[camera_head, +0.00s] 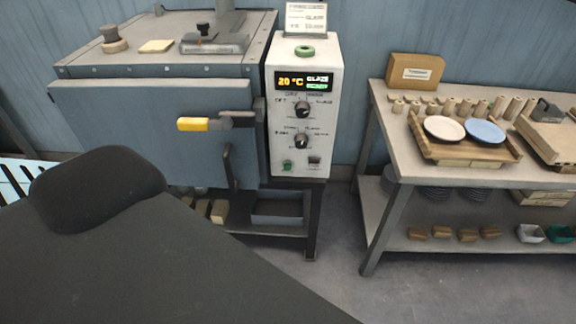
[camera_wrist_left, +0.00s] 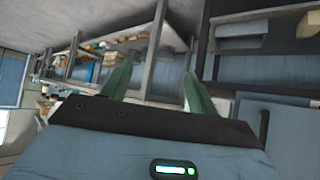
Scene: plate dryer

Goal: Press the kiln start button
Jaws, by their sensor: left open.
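The grey kiln (camera_head: 160,130) stands at the left with its door shut and a yellow-gripped latch handle (camera_head: 195,124) across it. Its white control panel (camera_head: 345,85) is to the right, with a lit display (camera_head: 303,82) reading 20 °C and two black knobs. A small green button (camera_head: 287,166) sits low on the panel, beside a dark switch (camera_head: 314,162). My left gripper (camera_wrist_left: 157,88) shows only in the left wrist view, with its two green fingers apart and nothing between them. Its distance to the button cannot be told. My right gripper is not seen.
A worktable (camera_head: 385,110) at the right holds plates on a wooden tray (camera_head: 428,146), with bowls and blocks on its lower shelf (camera_head: 400,240). Bare floor (camera_head: 340,230) lies between kiln stand and table. My dark arm covers the lower left.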

